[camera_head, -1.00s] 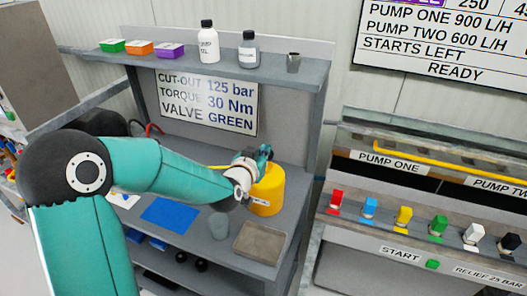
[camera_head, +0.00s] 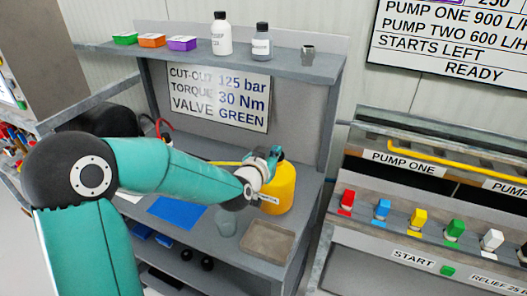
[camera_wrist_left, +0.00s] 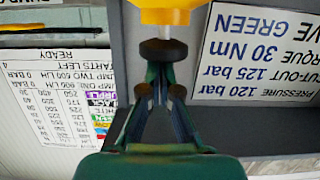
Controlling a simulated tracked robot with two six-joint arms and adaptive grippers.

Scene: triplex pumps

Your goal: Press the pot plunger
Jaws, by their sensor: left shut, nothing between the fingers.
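The yellow pot (camera_head: 281,190) stands on the grey bench with a pale label on its front. My left gripper (camera_head: 274,155) is shut and empty, at the top of the pot, and hides part of it. In the left wrist view, which looks upside down, the yellow pot (camera_wrist_left: 165,12) is at the top edge. A white rod and the plunger's black knob (camera_wrist_left: 163,50) stick out of it. The shut fingertips of the left gripper (camera_wrist_left: 164,72) are right at the knob's outer face; whether they touch cannot be told. My right gripper is not in view.
A shelf (camera_head: 180,55) with bottles and small boxes is above. The pump panel with coloured valves (camera_head: 418,218) is to the right.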

